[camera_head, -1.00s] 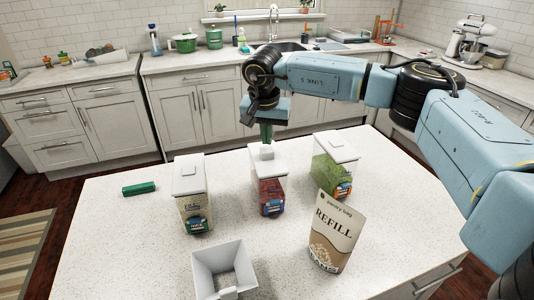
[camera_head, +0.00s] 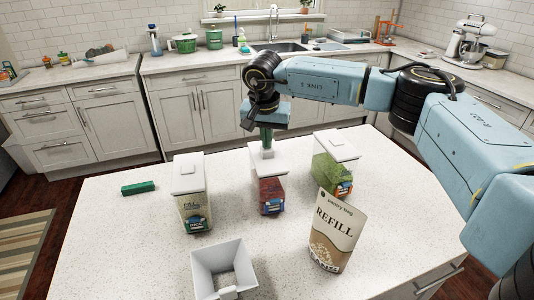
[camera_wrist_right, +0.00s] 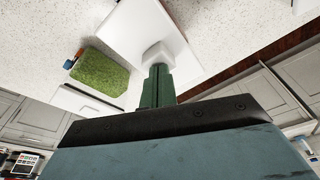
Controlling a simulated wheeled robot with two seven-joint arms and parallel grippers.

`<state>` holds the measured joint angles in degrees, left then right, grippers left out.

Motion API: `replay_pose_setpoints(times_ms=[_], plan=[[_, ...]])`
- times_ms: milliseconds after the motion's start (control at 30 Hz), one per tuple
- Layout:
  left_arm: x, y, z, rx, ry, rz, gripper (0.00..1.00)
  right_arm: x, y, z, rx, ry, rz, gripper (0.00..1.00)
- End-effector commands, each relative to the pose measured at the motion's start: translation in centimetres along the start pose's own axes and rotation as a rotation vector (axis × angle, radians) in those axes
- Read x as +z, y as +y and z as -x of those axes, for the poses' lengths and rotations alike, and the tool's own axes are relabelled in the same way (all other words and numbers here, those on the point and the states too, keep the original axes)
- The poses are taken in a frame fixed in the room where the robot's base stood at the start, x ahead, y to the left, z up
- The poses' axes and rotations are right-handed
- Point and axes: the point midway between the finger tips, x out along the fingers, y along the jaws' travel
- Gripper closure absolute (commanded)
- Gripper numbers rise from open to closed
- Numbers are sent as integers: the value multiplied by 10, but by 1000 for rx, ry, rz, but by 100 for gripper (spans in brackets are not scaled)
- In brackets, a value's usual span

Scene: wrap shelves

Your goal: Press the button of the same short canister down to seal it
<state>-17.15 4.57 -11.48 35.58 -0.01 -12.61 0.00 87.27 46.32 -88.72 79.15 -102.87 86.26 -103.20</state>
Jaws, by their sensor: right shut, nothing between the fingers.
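The short canister (camera_head: 270,192) with dark red contents stands upright in the middle of the island, its white lid (camera_head: 258,164) on. Its white square button (camera_head: 267,154) stands on the lid and also shows in the wrist view (camera_wrist_right: 160,54). My right gripper (camera_head: 267,149) points down over this canister. Its green fingers (camera_wrist_right: 157,88) are shut together, with nothing between them, and their tips appear to touch the button top. How far the button is sunk is hard to tell. My left gripper is in neither view.
A tall canister (camera_head: 193,207) with pale contents stands to the left, and one with green contents (camera_head: 329,170) to the right. A refill bag (camera_head: 335,232) and an open white container (camera_head: 205,265) are in front. A green block (camera_head: 139,188) lies at the left.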

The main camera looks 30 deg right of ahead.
Motion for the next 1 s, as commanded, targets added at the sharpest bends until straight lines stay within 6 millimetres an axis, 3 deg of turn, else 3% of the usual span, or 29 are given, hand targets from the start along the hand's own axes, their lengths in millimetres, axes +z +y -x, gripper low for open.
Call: replay_pose_setpoints(times_ms=[767,1000], plan=[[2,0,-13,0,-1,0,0,6,0,-25,3,-2,1,100],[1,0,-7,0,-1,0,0,4,0,-17,2,-2,1,100]])
